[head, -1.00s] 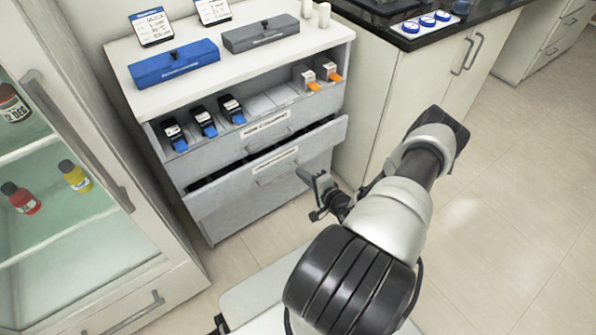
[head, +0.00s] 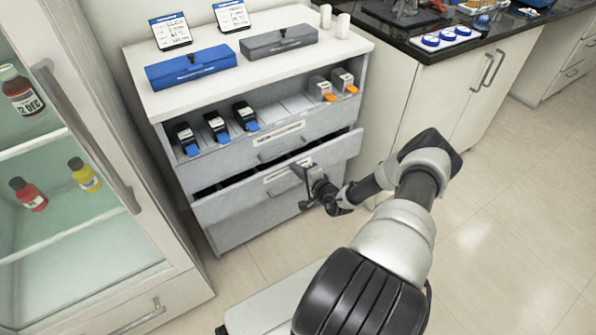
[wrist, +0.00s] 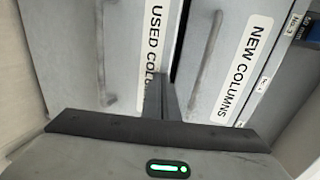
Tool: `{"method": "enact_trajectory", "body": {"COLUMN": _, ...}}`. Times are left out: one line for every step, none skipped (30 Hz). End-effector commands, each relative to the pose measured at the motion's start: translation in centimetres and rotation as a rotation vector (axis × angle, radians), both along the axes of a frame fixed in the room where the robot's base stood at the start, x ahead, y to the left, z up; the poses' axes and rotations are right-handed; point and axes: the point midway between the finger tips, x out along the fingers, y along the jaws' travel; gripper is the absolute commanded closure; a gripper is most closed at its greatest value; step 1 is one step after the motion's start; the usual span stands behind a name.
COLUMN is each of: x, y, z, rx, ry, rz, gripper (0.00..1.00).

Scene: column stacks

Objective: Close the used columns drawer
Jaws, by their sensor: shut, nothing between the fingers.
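The used columns drawer (head: 240,197) is the lower grey drawer of the cabinet and stands partly pulled out, with a dark gap along its top edge. In the wrist view its front (wrist: 75,50) carries a "USED COLUMNS" label (wrist: 152,35), and a handle is beside the label. My gripper (head: 303,170) is shut and empty, at the right part of that drawer's front, by the label. In the wrist view my gripper's fingers (wrist: 163,85) hide the label's end. I cannot tell whether they touch the front.
The new columns drawer (head: 255,150) sits above; its label (wrist: 243,70) shows in the wrist view. A tray of column boxes is above it. A blue case (head: 190,67) and a grey case (head: 280,42) stand on top. A glass-door cabinet (head: 90,120) is at left; floor is clear at right.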

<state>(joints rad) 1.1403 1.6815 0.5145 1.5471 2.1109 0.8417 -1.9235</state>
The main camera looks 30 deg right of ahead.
Motion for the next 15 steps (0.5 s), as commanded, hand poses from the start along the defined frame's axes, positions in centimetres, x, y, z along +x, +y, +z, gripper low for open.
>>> {"method": "enact_trajectory", "body": {"x": 0.0, "y": 0.0, "z": 0.0, "rx": 0.0, "ry": 0.0, "rz": 0.0, "gripper": 1.0}}
{"method": "enact_trajectory", "body": {"x": 0.0, "y": 0.0, "z": 0.0, "rx": 0.0, "ry": 0.0, "rz": 0.001, "gripper": 1.0}}
{"method": "enact_trajectory", "body": {"x": 0.2, "y": 0.0, "z": 0.0, "rx": -0.001, "ry": 0.0, "rz": 0.001, "gripper": 1.0}}
{"method": "enact_trajectory", "body": {"x": 0.5, "y": 0.1, "z": 0.0, "rx": 0.0, "ry": 0.0, "rz": 0.002, "gripper": 1.0}}
{"method": "enact_trajectory", "body": {"x": 0.9, "y": 0.2, "z": 0.1, "rx": -0.001, "ry": 0.0, "rz": 0.003, "gripper": 1.0}}
{"method": "enact_trajectory", "body": {"x": 1.6, "y": 0.2, "z": 0.1, "rx": -0.004, "ry": 0.0, "rz": 0.005, "gripper": 1.0}}
{"method": "enact_trajectory", "body": {"x": 2.2, "y": 0.3, "z": 0.1, "rx": -0.003, "ry": -0.001, "rz": 0.006, "gripper": 1.0}}
{"method": "enact_trajectory", "body": {"x": 2.7, "y": 0.3, "z": 0.1, "rx": -0.004, "ry": -0.001, "rz": 0.006, "gripper": 1.0}}
{"method": "enact_trajectory", "body": {"x": 3.4, "y": 0.3, "z": 0.1, "rx": -0.004, "ry": -0.001, "rz": 0.005, "gripper": 1.0}}
{"method": "enact_trajectory", "body": {"x": 3.9, "y": 0.3, "z": 0.0, "rx": -0.004, "ry": -0.001, "rz": 0.006, "gripper": 1.0}}
{"method": "enact_trajectory", "body": {"x": 4.3, "y": 0.3, "z": 0.0, "rx": -0.004, "ry": -0.001, "rz": 0.005, "gripper": 1.0}}
{"method": "enact_trajectory", "body": {"x": 4.8, "y": 0.3, "z": 0.0, "rx": -0.002, "ry": -0.001, "rz": 0.004, "gripper": 1.0}}
{"method": "enact_trajectory", "body": {"x": 5.0, "y": 0.3, "z": 0.0, "rx": -0.002, "ry": 0.0, "rz": 0.003, "gripper": 1.0}}
{"method": "enact_trajectory", "body": {"x": 5.2, "y": 0.3, "z": 0.0, "rx": -0.001, "ry": 0.0, "rz": 0.003, "gripper": 1.0}}
{"method": "enact_trajectory", "body": {"x": 5.4, "y": 0.3, "z": 0.0, "rx": -0.001, "ry": -0.001, "rz": 0.001, "gripper": 1.0}}
